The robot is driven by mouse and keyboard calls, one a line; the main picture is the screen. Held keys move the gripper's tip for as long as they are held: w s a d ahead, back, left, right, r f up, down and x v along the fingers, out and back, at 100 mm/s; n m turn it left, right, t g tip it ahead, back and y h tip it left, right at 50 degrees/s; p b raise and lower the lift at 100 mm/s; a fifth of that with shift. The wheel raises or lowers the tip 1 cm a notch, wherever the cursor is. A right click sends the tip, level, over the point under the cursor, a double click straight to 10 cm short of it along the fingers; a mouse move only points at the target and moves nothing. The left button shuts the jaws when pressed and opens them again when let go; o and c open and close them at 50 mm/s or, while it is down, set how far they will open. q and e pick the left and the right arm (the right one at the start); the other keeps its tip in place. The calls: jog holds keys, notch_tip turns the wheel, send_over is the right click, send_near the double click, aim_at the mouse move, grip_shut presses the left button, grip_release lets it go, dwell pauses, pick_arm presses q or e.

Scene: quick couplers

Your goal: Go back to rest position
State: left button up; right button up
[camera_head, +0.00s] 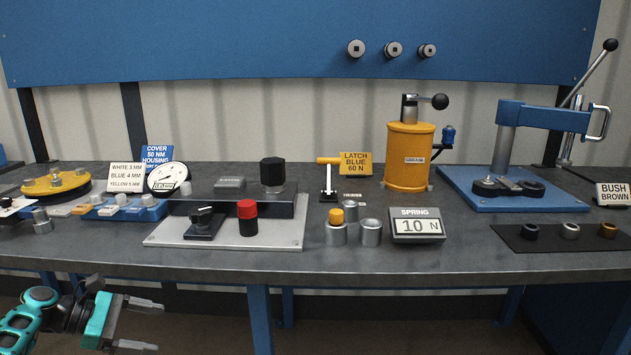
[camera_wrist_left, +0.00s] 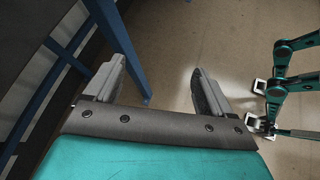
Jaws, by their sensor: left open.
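My left gripper (camera_head: 140,325) is at the lower left of the head view, in front of the table's front edge and below the tabletop. Its two fingers are apart with nothing between them. In the left wrist view the open fingers of my left gripper (camera_wrist_left: 168,85) point over bare floor beside a blue table leg. My right gripper is not seen in the head view. Teal arm links of mine show at the right of the left wrist view, too small to tell the state of any jaws there.
The grey workbench (camera_head: 400,262) spans the head view. It carries a yellow cylinder press (camera_head: 410,160), a blue lever press (camera_head: 540,115), a spring display (camera_head: 416,225), a grey plate with a red-capped knob (camera_head: 247,217), and a dark mat (camera_head: 560,245). The floor (camera_wrist_left: 185,40) is clear.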

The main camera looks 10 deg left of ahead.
pick_arm(q)
jog(key=s+d+f+m+y+p, duration=0.5)
jog(key=s+d+f+m+y, duration=0.2)
jog(key=s+d+f+m, duration=0.7)
jog(key=s+d+r+m+t+y+p, duration=0.1)
jog(key=s+d+r+m+t+p, duration=0.2)
jog(key=s+d+r+m, duration=0.4)
notch_tip(320, 180, up, 3)
jog(key=shift+s+d+r+m+t+y, duration=0.15)
jog(key=shift+d+m+t+y, duration=0.15)
jog(key=shift+d+m+t, duration=0.5)
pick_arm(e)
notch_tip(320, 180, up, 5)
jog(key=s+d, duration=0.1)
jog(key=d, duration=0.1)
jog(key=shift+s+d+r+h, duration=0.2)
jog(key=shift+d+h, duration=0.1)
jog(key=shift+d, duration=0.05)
pick_arm(q)
jog(key=shift+a, duration=0.15)
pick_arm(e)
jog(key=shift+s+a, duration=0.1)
